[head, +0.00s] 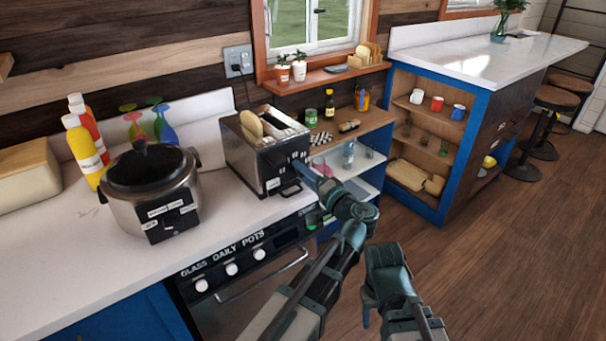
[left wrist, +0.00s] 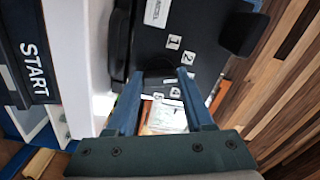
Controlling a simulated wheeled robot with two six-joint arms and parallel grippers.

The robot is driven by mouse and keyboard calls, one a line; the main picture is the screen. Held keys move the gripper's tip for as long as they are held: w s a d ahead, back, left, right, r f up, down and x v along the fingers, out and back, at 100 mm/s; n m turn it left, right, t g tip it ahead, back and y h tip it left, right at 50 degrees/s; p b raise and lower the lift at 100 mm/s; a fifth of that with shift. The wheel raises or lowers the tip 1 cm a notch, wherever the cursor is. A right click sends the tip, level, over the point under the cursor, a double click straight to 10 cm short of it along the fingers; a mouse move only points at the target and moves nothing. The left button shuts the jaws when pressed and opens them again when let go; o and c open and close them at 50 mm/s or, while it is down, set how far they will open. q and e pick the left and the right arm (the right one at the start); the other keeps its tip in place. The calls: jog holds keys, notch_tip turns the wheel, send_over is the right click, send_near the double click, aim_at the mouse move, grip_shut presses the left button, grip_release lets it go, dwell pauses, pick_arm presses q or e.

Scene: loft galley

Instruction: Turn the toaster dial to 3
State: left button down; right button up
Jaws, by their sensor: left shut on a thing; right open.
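The metal toaster (head: 245,155) stands on the white counter with bread in its slots. Its black front panel (left wrist: 205,30) fills the upper left wrist view, with number labels, 1 and 2 readable, around the dark dial (left wrist: 158,74). My left gripper (head: 300,168) reaches the front of the toaster. In the left wrist view its two blue fingers (left wrist: 160,80) are shut on the dial, one on each side. The dial's pointer is hidden or too dark to read. My right gripper (head: 374,298) is open and empty, low in front of the counter, away from the toaster.
A slow cooker (head: 150,190) and bottles (head: 82,150) stand left of the toaster. An oven (head: 245,275) lies below the counter. Open shelves (head: 360,165) with jars are at the right.

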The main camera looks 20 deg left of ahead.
pick_arm(q)
jog(key=shift+m, duration=1.7)
jog(key=shift+c, duration=1.4)
grip_release()
jog(key=shift+s+d, duration=0.1)
pick_arm(e)
jog(key=shift+d, duration=0.1)
